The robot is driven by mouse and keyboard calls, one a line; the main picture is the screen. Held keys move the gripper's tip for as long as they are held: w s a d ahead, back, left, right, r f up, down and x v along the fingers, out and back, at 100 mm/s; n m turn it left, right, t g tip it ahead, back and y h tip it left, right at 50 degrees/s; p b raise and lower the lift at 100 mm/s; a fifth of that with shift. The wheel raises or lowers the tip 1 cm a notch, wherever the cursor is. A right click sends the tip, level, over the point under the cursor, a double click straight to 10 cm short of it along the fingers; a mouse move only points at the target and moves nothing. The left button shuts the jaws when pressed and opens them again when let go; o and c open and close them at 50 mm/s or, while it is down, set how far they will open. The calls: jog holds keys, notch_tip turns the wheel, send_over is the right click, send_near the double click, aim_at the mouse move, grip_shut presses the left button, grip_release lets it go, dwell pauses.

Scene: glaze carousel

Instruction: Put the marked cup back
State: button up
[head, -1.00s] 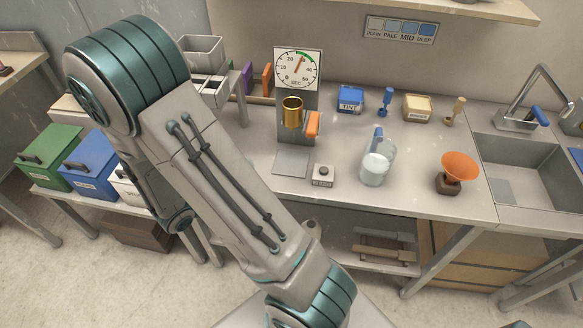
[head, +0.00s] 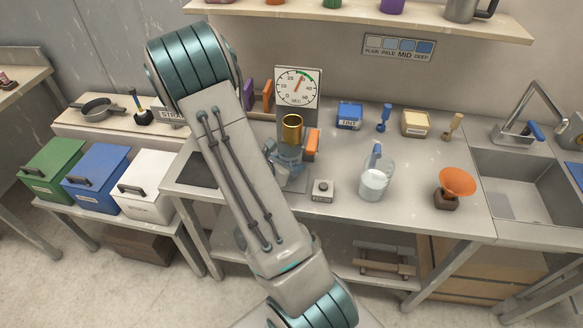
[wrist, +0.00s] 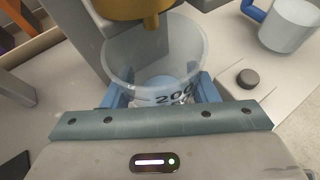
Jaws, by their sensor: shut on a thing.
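A clear cup (wrist: 155,55) with a "200" mark stands upright between the two blue fingers of my gripper (wrist: 162,93), which is shut on it. In the wrist view the cup is right under the spout of the brass hopper (wrist: 138,8). In the head view my gripper (head: 287,170) is at the dispenser stand, below the brass hopper (head: 292,128), partly hidden by my arm. I cannot tell whether the cup touches the plate under it. Its bottom looks pale blue, but I cannot tell whether that is content.
A dial (head: 296,87) stands behind the hopper, with an orange lever (head: 312,142) at its right. A button box (head: 322,190), a clear jug (head: 376,180) and an orange funnel (head: 457,182) are to the right. A sink (head: 520,175) is at far right. Lidded bins stand at left.

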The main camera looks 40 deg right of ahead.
jog(key=f, duration=0.1)
jog(key=d+f, duration=0.1)
jog(key=shift+f, duration=0.75)
jog(key=shift+f, duration=0.15)
jog(key=o, duration=1.1)
